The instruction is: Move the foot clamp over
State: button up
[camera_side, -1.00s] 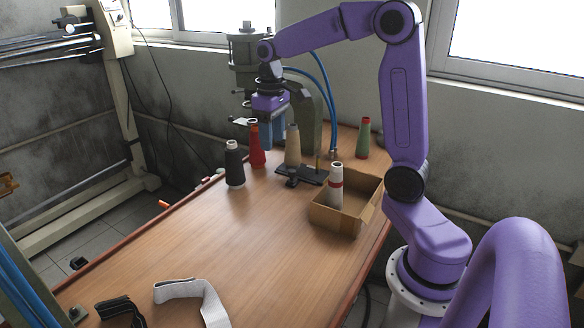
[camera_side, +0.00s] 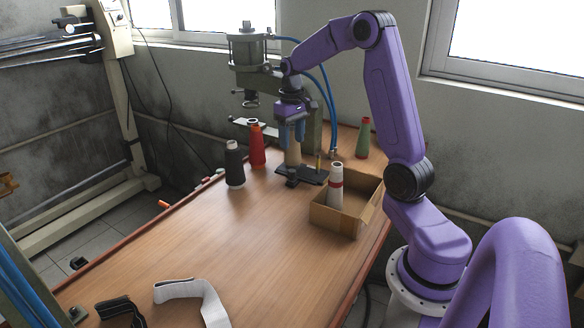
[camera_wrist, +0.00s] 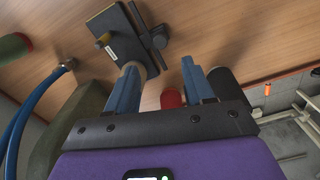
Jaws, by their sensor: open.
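A dark flat plate with a small yellow-topped post and a black bracket, which looks like the foot clamp (camera_side: 312,177), lies on the table near the pneumatic press. In the wrist view the clamp (camera_wrist: 118,38) shows at the top, beyond my fingertips. My gripper (camera_side: 291,138) is open and empty, pointing down over the tan cone (camera_side: 293,157), which stands just behind the clamp. In the wrist view the fingers (camera_wrist: 160,68) are spread. The left finger hides much of the tan cone, so contact cannot be told.
Red (camera_side: 257,148) and black (camera_side: 234,165) cones stand left of my gripper. A cardboard box (camera_side: 335,220) holding a white cone (camera_side: 335,185) is at the right. The green cone (camera_side: 364,138) and the press (camera_side: 250,50) with blue hoses stand behind. The table's middle is clear.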

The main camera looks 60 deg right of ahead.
aim_at(292, 171)
notch_tip(292, 171, down, 10)
jog(key=shift+f, duration=0.15)
dwell(0.4)
